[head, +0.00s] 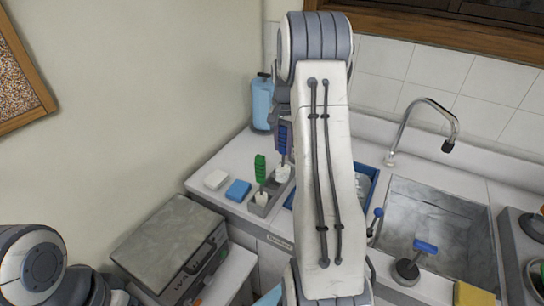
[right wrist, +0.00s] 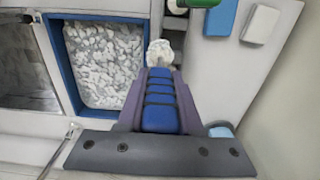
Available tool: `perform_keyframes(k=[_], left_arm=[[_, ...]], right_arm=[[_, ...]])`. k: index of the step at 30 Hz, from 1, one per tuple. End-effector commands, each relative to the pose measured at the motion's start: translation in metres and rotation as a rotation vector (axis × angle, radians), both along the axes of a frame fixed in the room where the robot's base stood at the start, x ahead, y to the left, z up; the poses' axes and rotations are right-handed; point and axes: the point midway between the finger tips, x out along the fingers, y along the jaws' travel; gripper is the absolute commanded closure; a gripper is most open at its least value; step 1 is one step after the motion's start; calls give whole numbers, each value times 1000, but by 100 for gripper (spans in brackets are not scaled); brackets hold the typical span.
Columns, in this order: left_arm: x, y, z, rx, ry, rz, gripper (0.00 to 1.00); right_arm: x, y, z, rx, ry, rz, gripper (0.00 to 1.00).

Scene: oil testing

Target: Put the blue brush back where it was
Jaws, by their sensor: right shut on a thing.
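The blue brush (head: 283,139) stands about upright with its white bristles down, at the back end of the grey holder (head: 256,209). My right gripper (head: 284,128) is shut on its blue handle from above. In the right wrist view the ribbed blue handle (right wrist: 160,105) lies between the two purple fingers, with the white bristles (right wrist: 160,52) beyond the tips. I cannot tell whether the bristles rest in the holder or hang just above it. A green brush (head: 260,168) stands in the holder's front part. My left gripper is out of view.
A blue sponge (head: 238,190) and a white block (head: 216,179) lie left of the holder. A blue-rimmed tray (right wrist: 60,68) of pale pieces lies beside the brush. A blue bottle (head: 262,104) stands behind. The sink (head: 440,215) is at the right.

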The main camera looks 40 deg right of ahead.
Motion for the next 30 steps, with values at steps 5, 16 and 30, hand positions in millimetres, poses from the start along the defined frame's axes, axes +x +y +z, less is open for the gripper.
perform_keyframes(k=[5,16,30], left_arm=[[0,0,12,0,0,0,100],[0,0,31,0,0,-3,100],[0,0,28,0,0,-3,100]], right_arm=[[19,20,-14,1,1,3,100],[22,24,-53,2,3,1,100],[23,23,-62,-1,0,1,54]])
